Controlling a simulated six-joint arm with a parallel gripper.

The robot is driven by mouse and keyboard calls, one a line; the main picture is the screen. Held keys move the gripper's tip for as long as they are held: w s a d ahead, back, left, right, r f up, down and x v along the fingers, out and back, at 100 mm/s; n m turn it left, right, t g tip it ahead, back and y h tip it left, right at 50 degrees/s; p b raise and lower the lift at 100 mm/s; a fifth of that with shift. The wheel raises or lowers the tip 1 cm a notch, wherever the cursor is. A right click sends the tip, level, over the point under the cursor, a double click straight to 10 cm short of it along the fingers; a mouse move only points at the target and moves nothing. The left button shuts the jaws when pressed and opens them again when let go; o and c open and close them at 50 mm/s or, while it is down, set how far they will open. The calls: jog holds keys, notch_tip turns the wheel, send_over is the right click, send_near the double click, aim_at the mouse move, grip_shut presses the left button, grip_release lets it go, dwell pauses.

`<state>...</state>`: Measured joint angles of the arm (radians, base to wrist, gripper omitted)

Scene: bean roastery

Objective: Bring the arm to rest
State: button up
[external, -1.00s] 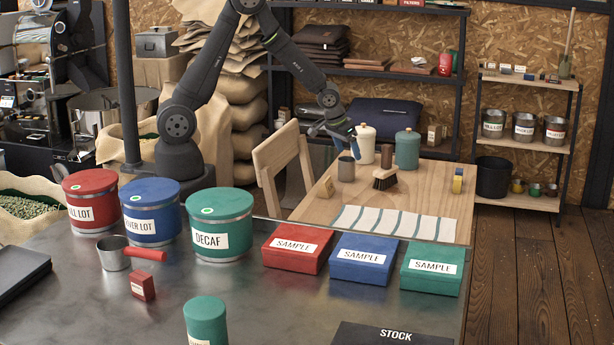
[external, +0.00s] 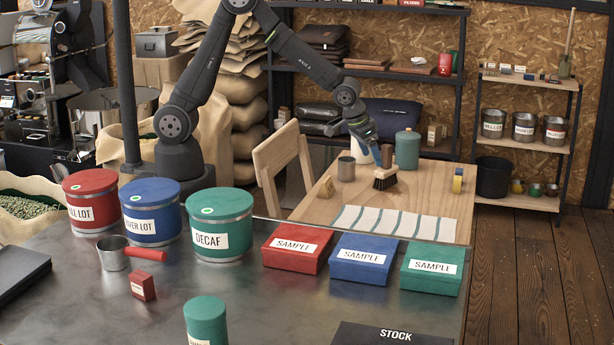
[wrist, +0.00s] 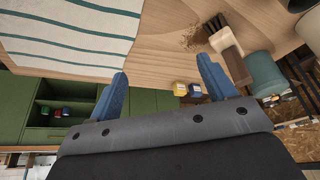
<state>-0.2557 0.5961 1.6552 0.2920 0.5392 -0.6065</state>
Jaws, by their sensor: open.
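My gripper (external: 372,156) is above the wooden table, at its far side, with its blue fingers pointing down and to the right. In the external view it overlaps the white canister (external: 358,148) and ends just above the brush (external: 385,178). In the wrist view my gripper (wrist: 162,69) has its two blue fingers wide apart with nothing between them. The brush (wrist: 238,68) shows beyond the right finger, apart from it.
A striped cloth (external: 390,222) lies at the table's front. Shelves rise behind.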

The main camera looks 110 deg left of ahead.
jog(key=w+d+r+m, duration=0.1)
jog(key=w+d+m, duration=0.1)
jog(key=d, duration=0.7)
jog(key=w+d+r+m+h, duration=0.1)
jog(key=w+d+m, duration=0.1)
jog(key=w+d, duration=0.3)
jog(key=w+d+r+m+t+h, duration=0.1)
jog(key=w+d, duration=0.3)
jog(key=d, duration=1)
jog(key=shift+r+m, duration=0.3)
jog(key=shift+m, duration=0.4)
